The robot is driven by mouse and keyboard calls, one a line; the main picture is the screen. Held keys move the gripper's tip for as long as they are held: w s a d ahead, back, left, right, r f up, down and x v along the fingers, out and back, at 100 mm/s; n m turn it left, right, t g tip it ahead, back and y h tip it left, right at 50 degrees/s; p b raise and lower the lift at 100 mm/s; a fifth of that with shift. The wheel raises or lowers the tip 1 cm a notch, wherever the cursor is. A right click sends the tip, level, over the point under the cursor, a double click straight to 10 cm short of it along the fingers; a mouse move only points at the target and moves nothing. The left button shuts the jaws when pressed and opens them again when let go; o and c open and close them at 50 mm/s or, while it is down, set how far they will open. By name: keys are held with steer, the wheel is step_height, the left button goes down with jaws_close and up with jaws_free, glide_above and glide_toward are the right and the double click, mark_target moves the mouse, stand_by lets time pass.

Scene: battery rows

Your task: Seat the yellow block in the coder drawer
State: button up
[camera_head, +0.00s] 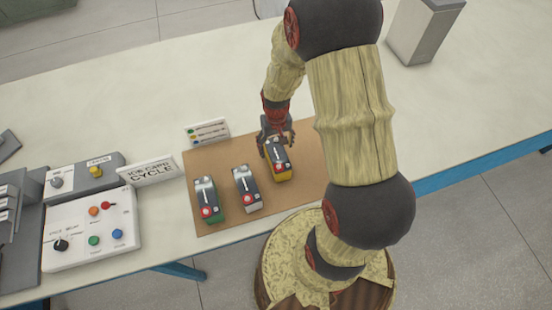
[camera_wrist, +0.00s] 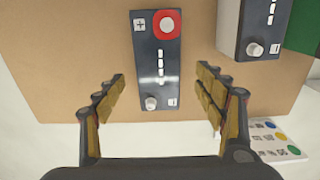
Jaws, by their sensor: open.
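The yellow block (camera_head: 281,173) stands on the brown mat, the rightmost of three blocks in the head view. Its dark top face with a red round mark shows in the wrist view (camera_wrist: 158,75). My gripper (camera_head: 274,143) is at the far end of this block in the head view. In the wrist view my gripper's fingers (camera_wrist: 160,85) are spread, with the block's near end between them and gaps on both sides.
A green block (camera_head: 208,200) and a white block (camera_head: 246,189) stand left of the yellow one on the mat (camera_head: 240,222). A small label stand (camera_head: 207,131) is behind them. A control panel (camera_head: 92,228) and CYCLE sign (camera_head: 147,171) are left.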

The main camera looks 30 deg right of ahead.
mark_target(277, 153)
steer(key=f, duration=0.4)
steer(key=shift+s+f+b, duration=0.25)
steer(key=shift+s+b, duration=0.05)
steer(key=shift+s, duration=0.05)
steer(key=shift+c, duration=0.4)
jaws_close()
stand_by(0.4)
